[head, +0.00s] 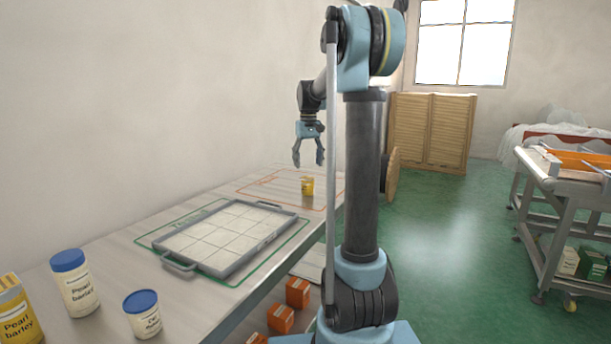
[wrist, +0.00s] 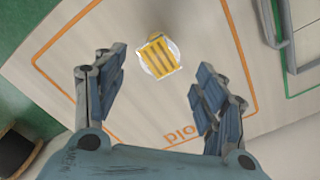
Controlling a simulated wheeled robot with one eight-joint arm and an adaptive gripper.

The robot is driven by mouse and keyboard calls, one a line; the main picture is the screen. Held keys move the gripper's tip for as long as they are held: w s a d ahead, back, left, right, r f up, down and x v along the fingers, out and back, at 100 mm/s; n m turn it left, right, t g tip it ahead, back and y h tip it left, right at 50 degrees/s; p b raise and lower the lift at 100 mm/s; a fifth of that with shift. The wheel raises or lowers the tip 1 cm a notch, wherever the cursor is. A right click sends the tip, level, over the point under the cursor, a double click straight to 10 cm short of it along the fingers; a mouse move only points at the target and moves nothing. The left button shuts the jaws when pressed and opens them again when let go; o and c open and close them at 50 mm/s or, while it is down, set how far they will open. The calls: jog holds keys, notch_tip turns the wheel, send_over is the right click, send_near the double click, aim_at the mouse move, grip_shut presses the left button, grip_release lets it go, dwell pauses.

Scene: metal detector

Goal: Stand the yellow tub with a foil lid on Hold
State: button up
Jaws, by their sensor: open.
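The small yellow tub (head: 307,188) stands upright on the table at the far end, inside an orange outline (head: 262,175). In the wrist view the tub (wrist: 159,56) is seen from above, its top striped yellow and pale. The lettering Hold (wrist: 184,133) shows upside down inside the same outline, partly covered by my right finger. My gripper (head: 308,164) points down above the tub, open and empty. In the wrist view its fingers (wrist: 155,66) are spread on either side of the tub, apart from it.
A grey tray (head: 222,238) with a gridded floor lies in a green outline, nearer than the tub. Blue-lidded jars (head: 75,285) (head: 142,315) and a yellow container (head: 18,315) stand at the near left. The wall runs along the table's back. Orange boxes (head: 297,292) sit below.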

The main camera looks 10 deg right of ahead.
jog(key=s+d+f+t, duration=0.1)
jog(key=s+f, duration=0.1)
jog(key=s, duration=1)
jog(key=s+d+f, duration=0.1)
jog(key=s+f, duration=0.1)
jog(key=s, duration=0.9)
jog(key=s+f+m+t, duration=0.1)
jog(key=s+f, duration=1.5)
jog(key=shift+s+m, duration=0.25)
jog(key=shift+m, duration=0.05)
